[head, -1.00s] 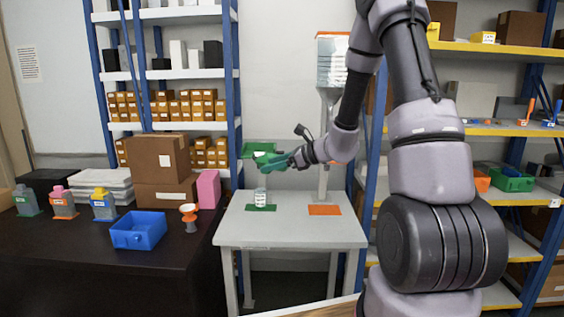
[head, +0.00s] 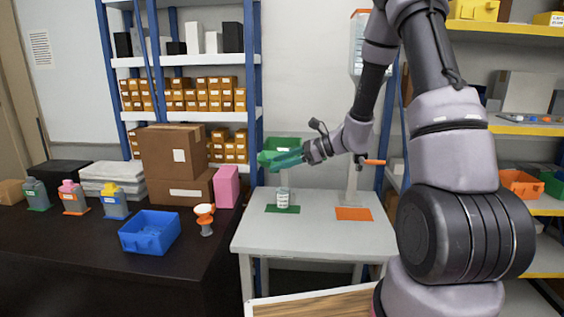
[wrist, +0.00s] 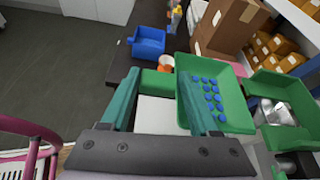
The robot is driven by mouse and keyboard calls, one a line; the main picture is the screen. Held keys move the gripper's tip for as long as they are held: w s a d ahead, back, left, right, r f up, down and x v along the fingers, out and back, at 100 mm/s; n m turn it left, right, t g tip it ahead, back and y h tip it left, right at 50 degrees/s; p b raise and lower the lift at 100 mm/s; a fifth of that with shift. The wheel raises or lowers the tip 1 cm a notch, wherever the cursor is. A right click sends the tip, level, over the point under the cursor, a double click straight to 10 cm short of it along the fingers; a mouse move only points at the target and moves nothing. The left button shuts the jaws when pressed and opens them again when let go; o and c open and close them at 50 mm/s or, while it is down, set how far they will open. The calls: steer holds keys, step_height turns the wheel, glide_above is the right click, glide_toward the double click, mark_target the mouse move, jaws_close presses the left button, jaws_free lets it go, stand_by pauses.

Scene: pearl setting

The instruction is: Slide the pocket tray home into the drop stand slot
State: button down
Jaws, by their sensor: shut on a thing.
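A green tray (wrist: 235,115) with rows of blue round spots, likely the pocket tray, lies beside and beyond my fingertips in the wrist view. My gripper (wrist: 158,72) has teal fingers on either side of a small green tab next to this tray and is shut on it. In the head view my gripper (head: 261,160) points left above the grey table, with a green piece (head: 284,144) behind it. A post stand (head: 354,182) with a clear hopper (head: 357,50) stands at the table's back. I cannot make out its slot.
A white-lidded jar (head: 283,199) stands on a green mat on the grey table (head: 320,232), with an orange mat (head: 353,214) to the right. A blue bin (head: 150,232) and orange-topped cup (head: 205,218) are on the dark table. A second green container (wrist: 262,84) holds silvery things.

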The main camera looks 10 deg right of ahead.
steer(key=shift+w+d, duration=0.25)
steer(key=shift+w, duration=0.7)
steer(key=shift+w+d, duration=0.25)
steer(key=shift+w, duration=0.65)
steer(key=shift+w+f, duration=0.1)
steer(key=shift+w, duration=0.15)
steer(key=shift+w+d, duration=0.3)
steer(key=shift+w, duration=0.6)
steer(key=shift+w, duration=0.15)
steer(key=shift+w+d, duration=0.25)
steer(key=shift+w, duration=0.55)
steer(key=w+d, duration=0.1)
steer(key=w, duration=0.4)
steer(key=shift+w+d, duration=0.3)
steer(key=shift+w, duration=0.1)
steer(key=shift+w, duration=0.1)
stand_by(0.6)
